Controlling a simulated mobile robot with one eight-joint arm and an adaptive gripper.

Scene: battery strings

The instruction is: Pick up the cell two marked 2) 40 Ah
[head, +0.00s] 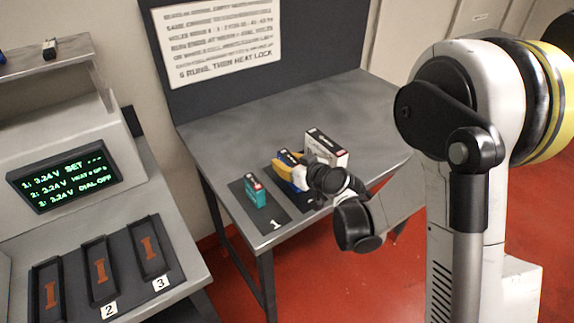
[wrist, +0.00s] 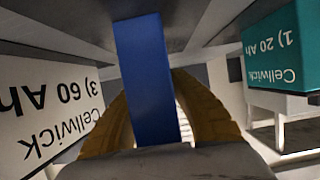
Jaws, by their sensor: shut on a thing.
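A blue cell (wrist: 145,85) stands between the yellow fingers of my gripper (wrist: 165,110) in the wrist view. The gripper is shut on it. No marking shows on the blue face turned to the camera. In the head view my gripper (head: 288,165) is over the grey table, and a little of the blue cell (head: 299,179) shows beside the fingers; the rest is hidden. I cannot tell whether the cell touches the table. A teal cell marked 1) 20 Ah (wrist: 270,48) is on one side, and a white cell marked 3) 60 Ah (wrist: 45,112) on the other.
In the head view the teal cell (head: 255,191) and white cell (head: 327,149) stand close to my gripper on the table (head: 225,140). A bench at left has a display (head: 66,180) and several dark trays (head: 101,272). A sign (head: 217,42) hangs behind.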

